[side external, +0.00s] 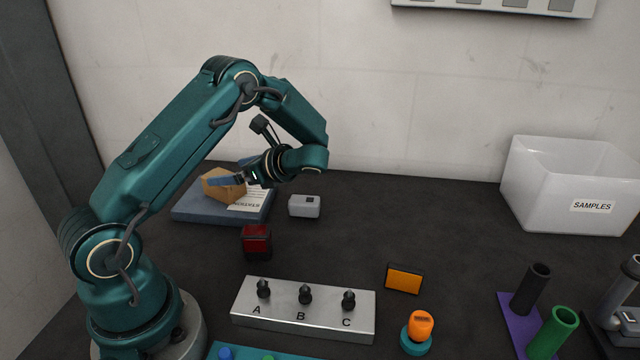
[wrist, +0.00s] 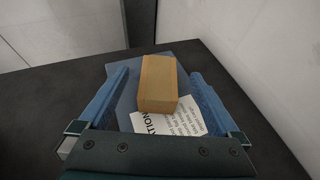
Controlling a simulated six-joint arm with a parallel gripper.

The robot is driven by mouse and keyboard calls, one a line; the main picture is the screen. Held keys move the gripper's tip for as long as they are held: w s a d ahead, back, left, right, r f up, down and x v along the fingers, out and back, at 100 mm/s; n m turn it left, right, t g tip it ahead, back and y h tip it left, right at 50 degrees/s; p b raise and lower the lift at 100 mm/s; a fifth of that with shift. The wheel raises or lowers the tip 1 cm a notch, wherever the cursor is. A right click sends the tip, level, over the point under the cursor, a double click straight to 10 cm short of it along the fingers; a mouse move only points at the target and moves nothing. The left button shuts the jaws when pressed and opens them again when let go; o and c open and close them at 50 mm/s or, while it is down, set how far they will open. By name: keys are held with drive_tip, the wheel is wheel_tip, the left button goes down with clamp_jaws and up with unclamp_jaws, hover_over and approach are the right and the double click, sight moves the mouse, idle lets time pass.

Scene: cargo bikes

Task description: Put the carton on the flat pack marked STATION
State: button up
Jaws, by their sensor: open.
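The tan carton (side external: 218,192) appears to rest on the blue flat pack (side external: 190,207) at the back left; its underside is partly hidden in the side view. In the wrist view the carton (wrist: 157,82) lies between my two blue fingers, with a visible gap on each side. A white printed label on the flat pack (wrist: 126,103) shows letters ending in "TION"; the rest is covered. My gripper (side external: 225,173) is open around the carton, reaching in from the right.
A silver block with knobs A, B and C (side external: 302,325) is nearer. A white SAMPLES bin (side external: 545,208) stands at the right. The wall is close behind.

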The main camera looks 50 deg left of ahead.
drive_tip(key=v, duration=0.3)
drive_tip(key=shift+w+d+r, duration=0.1)
drive_tip(key=shift+w+d, duration=0.05)
drive_tip(key=shift+d, duration=0.1)
drive_tip(key=shift+d+r+n, duration=0.3)
drive_tip(key=shift+d+r, duration=0.05)
drive_tip(key=shift+d, duration=0.2)
drive_tip(key=s+d+r+n+t+h, duration=0.2)
drive_tip(key=s+d+n+t+h, duration=0.1)
drive_tip(key=d, duration=0.4)
drive_tip(key=s+d+r+n+t+h, duration=0.2)
drive_tip(key=s+d+n+t+h, duration=0.1)
drive_tip(key=d, duration=0.5)
drive_tip(key=s+d+r+n+t+h, duration=0.2)
drive_tip(key=s+d+n+t+h, duration=0.1)
drive_tip(key=d+n+h, duration=0.3)
drive_tip(key=shift+d+r+n+t, duration=0.2)
drive_tip(key=shift+d+n+t, duration=0.3)
drive_tip(key=shift+d+t, duration=0.4)
